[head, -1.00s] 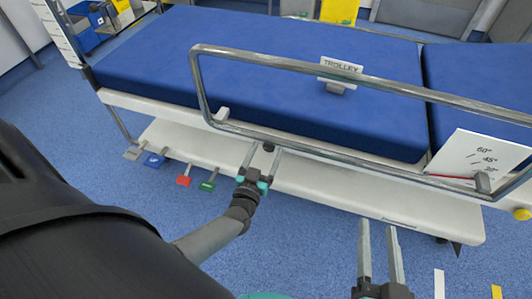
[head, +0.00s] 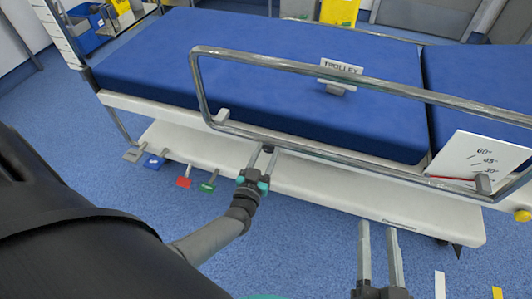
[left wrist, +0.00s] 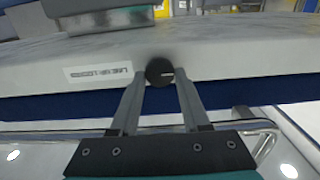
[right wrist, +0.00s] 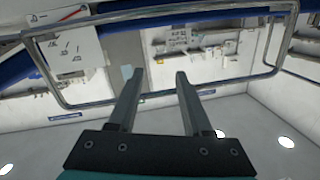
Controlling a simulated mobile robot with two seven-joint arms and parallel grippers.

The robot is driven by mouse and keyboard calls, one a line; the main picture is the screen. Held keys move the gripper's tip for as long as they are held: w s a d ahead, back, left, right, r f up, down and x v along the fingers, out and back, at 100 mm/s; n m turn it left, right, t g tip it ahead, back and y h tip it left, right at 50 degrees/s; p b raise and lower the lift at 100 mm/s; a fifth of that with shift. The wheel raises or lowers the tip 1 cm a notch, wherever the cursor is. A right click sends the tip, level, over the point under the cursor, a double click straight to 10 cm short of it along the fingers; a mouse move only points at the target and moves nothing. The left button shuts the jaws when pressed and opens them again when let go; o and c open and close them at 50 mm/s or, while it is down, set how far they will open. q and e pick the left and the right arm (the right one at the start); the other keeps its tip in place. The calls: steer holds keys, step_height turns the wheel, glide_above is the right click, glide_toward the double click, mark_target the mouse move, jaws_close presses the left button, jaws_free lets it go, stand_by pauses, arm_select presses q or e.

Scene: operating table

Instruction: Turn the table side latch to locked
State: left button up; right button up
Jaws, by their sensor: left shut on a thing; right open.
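The latch is a round dark knob (left wrist: 160,71) on the pale side of the table, with a short light mark that lies roughly level and points right in the left wrist view. A small white label (left wrist: 98,74) with hard-to-read lettering is left of it there. My left gripper (head: 266,150) is shut on the knob, one finger on each side; in the head view the fingers largely hide it. The left gripper also shows in the left wrist view (left wrist: 162,80). My right gripper (head: 379,229) is open and empty, in front of the table's lower edge.
A metal side rail (head: 300,61) runs above the latch along the blue mattress (head: 270,45). Grey, blue, red (head: 183,182) and green (head: 208,187) pedals stick out low on the left. A white angle card (head: 480,160) hangs at right.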

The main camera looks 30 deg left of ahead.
arm_select(q)
jaws_close()
